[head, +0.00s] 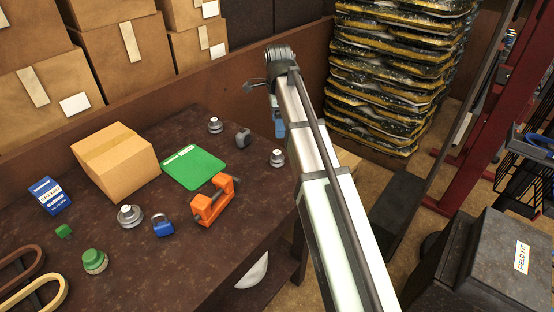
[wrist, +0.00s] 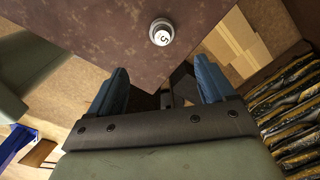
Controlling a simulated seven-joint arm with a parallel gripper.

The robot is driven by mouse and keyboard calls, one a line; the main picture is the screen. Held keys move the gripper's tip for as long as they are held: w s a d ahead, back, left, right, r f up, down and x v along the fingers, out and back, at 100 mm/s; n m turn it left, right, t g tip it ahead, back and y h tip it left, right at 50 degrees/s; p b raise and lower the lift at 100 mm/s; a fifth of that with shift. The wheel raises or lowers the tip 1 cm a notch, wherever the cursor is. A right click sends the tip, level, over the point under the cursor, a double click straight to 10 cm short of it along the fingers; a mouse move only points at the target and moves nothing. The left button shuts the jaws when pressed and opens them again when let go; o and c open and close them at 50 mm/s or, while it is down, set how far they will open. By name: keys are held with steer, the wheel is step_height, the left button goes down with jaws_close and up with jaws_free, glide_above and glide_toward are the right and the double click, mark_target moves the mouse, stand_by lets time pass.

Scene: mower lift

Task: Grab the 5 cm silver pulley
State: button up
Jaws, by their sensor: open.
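A small silver pulley (wrist: 162,33) marked "5" stands on the brown table near its edge in the wrist view, ahead of my fingertips. It appears to be the silver pulley (head: 277,158) near the table's right edge in the head view, where its marking is unreadable. Two other silver pulleys show there: a small one (head: 215,125) farther back and a larger one (head: 130,216) at the left. My gripper (wrist: 160,68) is open, its blue fingers apart with nothing between them. In the head view my gripper (head: 278,124) is partly hidden by my arm.
The table (head: 185,262) also holds an orange clamp (head: 212,199), a green card (head: 194,168), a dark grey part (head: 243,137), a blue padlock (head: 162,226) and a cardboard box (head: 114,160). A raised brown wall (head: 240,85) runs behind. Stacked bags (head: 400,70) stand beyond it.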

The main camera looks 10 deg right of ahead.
glide_above(277, 152)
steer(key=f, duration=0.7)
steer(key=shift+s+d+f, duration=0.1)
steer(key=shift+s+f, duration=0.1)
steer(key=shift+f, duration=0.2)
steer(key=shift+w+f, duration=0.15)
steer(key=shift+f, duration=1.3)
steer(key=shift+w+f, duration=0.1)
steer(key=shift+f, duration=1.35)
steer(key=c, duration=1.3)
steer(key=shift+c, duration=0.2)
steer(key=shift+r, duration=0.1)
